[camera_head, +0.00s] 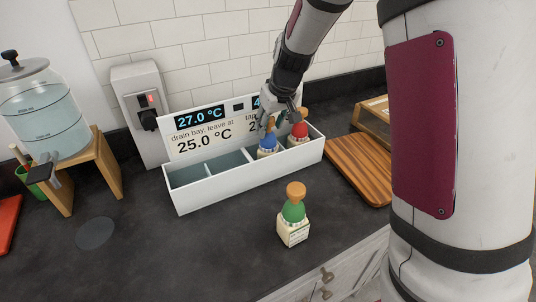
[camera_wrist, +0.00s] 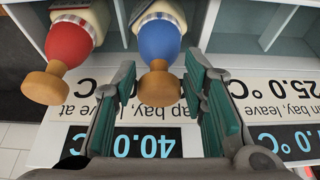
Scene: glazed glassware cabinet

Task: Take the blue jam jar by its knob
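The blue jam jar (camera_head: 268,143) stands in a compartment of the white divided box (camera_head: 247,176). In the wrist view its blue top (camera_wrist: 160,40) and round wooden knob (camera_wrist: 159,88) lie between my fingers. My gripper (camera_wrist: 160,72) is open, with a finger on either side of the knob and visible gaps beside it. In the head view my gripper (camera_head: 281,121) is over the box and partly hides the blue jar's knob.
A red-topped jar (camera_head: 300,130) stands close to the right of the blue one; it also shows in the wrist view (camera_wrist: 69,43). A green-topped jar (camera_head: 293,212) stands on the dark counter in front. The box's left compartments look empty. A wooden board (camera_head: 362,168) lies right.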

